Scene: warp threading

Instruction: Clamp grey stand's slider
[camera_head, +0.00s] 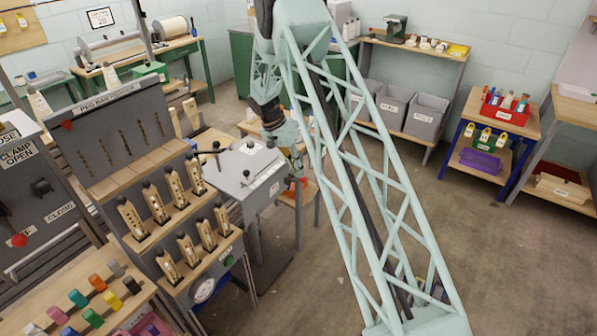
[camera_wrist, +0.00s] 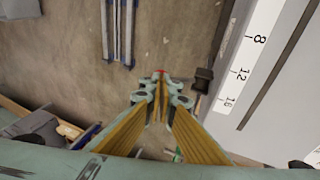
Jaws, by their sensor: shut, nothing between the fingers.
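The grey stand (camera_head: 243,170) stands left of centre in the head view, a box with a sloped top, black-knobbed levers and a white label. In the wrist view a grey surface, probably this stand (camera_wrist: 265,110), fills the right side and carries a white scale (camera_wrist: 240,70) marked 8, 12 and 16. A small dark block (camera_wrist: 203,79) sits at its left edge; I cannot tell whether it is the slider. My gripper (camera_wrist: 161,76) is shut and empty, its fingertips left of the dark block and apart from it in the picture. In the head view my gripper (camera_head: 296,160) is beside the stand's right side, partly hidden.
A rack of wooden pegs (camera_head: 165,205) stands left of the stand, near a table with coloured clamps (camera_head: 95,300). Grey bins (camera_head: 427,116) and a table with a red tote (camera_head: 505,110) are at the back right. The floor (camera_head: 500,260) at right is clear.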

